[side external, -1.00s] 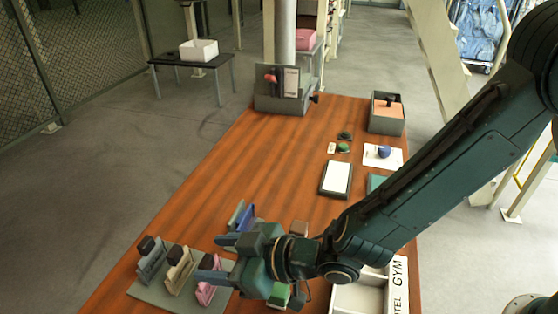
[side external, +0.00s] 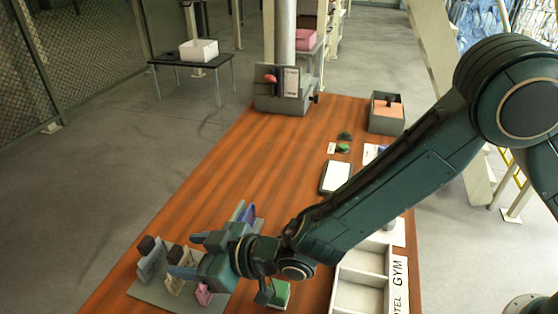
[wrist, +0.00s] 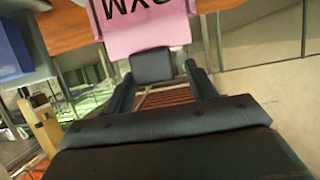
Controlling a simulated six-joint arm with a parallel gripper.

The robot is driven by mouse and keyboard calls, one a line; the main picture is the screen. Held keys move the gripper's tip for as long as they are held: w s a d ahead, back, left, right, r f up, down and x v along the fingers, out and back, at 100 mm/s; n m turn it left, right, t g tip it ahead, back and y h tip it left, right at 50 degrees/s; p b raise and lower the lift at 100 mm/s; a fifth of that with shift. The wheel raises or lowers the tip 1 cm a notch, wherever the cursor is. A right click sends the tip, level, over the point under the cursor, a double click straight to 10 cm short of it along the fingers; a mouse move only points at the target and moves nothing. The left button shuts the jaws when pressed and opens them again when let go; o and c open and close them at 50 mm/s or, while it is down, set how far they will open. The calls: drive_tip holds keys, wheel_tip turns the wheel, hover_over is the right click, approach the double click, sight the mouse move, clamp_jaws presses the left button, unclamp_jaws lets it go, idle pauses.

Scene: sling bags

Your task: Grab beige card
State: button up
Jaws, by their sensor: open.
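The beige card piece (side external: 177,284) stands upright on the grey base plate at the table's near left, between a grey-blue piece (side external: 153,264) and a pink piece (side external: 204,294). A dark block (side external: 175,254) sits at its top. My gripper (side external: 189,254) is open and low over this row, its fingers close to the beige piece and partly hiding it. In the wrist view, my open fingers (wrist: 157,73) have a dark block (wrist: 151,66) between their tips. A pink panel (wrist: 140,27) with dark lettering is beyond it. I cannot tell whether the fingers touch anything.
A blue piece (side external: 248,216) stands close behind my gripper. A green piece (side external: 280,293) is at its right. The table's middle (side external: 250,160) is clear.

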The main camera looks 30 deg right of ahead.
drive_tip(key=shift+x, duration=1.15)
drive_tip(key=shift+c, duration=0.3)
drive_tip(key=c, duration=1)
